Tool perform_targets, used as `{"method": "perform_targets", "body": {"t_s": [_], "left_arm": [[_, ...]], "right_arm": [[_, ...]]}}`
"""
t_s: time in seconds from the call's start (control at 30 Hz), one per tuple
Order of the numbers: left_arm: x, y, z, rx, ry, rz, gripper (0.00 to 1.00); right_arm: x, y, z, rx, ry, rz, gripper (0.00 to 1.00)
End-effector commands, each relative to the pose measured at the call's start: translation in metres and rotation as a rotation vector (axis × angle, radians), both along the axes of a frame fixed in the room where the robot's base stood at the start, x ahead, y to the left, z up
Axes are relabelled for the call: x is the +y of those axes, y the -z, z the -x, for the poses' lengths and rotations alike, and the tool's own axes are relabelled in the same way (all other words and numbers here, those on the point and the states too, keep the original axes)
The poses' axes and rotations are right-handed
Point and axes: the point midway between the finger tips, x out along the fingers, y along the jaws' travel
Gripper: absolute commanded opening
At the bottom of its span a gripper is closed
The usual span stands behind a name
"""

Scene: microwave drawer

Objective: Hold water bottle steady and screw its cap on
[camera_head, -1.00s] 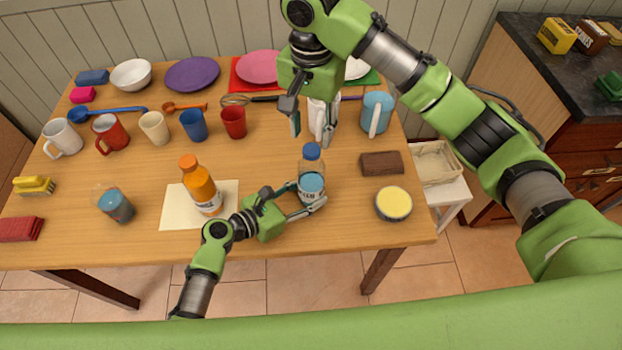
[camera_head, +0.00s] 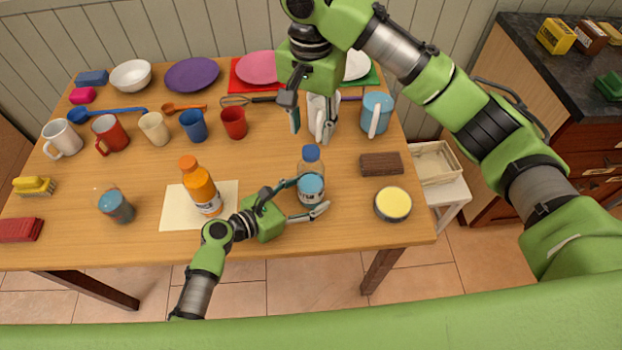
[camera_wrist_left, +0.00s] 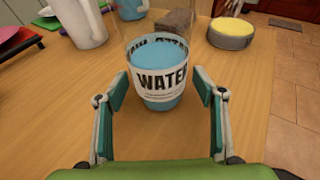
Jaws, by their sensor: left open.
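The water bottle (camera_head: 311,184) stands upright on the table, clear with blue water and a blue cap (camera_head: 311,153) on its top. In the left wrist view the bottle (camera_wrist_left: 160,78) shows its WATER label; its top is cut off. My left gripper (camera_head: 305,198) is open, with its fingers spread on either side of the bottle and apart from it. My right gripper (camera_head: 311,130) points down above and behind the bottle, its fingers spread with nothing between them that I can see it hold.
An orange juice bottle (camera_head: 201,187) stands on a pale mat (camera_head: 172,205) left of my left gripper. A brown block (camera_head: 381,164) and a yellow-topped tin (camera_head: 393,204) lie to the right. A white pitcher (camera_head: 318,112) stands behind my right gripper's fingers. Several mugs stand further back.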

Motion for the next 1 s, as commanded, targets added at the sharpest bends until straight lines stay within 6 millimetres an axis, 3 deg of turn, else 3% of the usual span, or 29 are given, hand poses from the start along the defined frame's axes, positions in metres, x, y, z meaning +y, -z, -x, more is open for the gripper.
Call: {"method": "perform_targets", "body": {"t_s": [0.23, 0.63, 1.0], "left_arm": [[0.019, -0.005, 0.013, 0.0, 0.0, -0.002, 0.63], [0.081, -0.029, 0.055, 0.001, -0.001, -0.003, 0.63], [0.095, -0.035, 0.065, 0.0, 0.0, 0.0, 0.63]], "right_arm": [[0.0, 0.0, 0.0, 0.0, 0.0, 0.0, 0.38], [0.0, 0.0, 0.0, 0.0, 0.0, 0.0, 0.38], [0.0, 0.0, 0.0, 0.0, 0.0, 0.0, 0.38]]}}
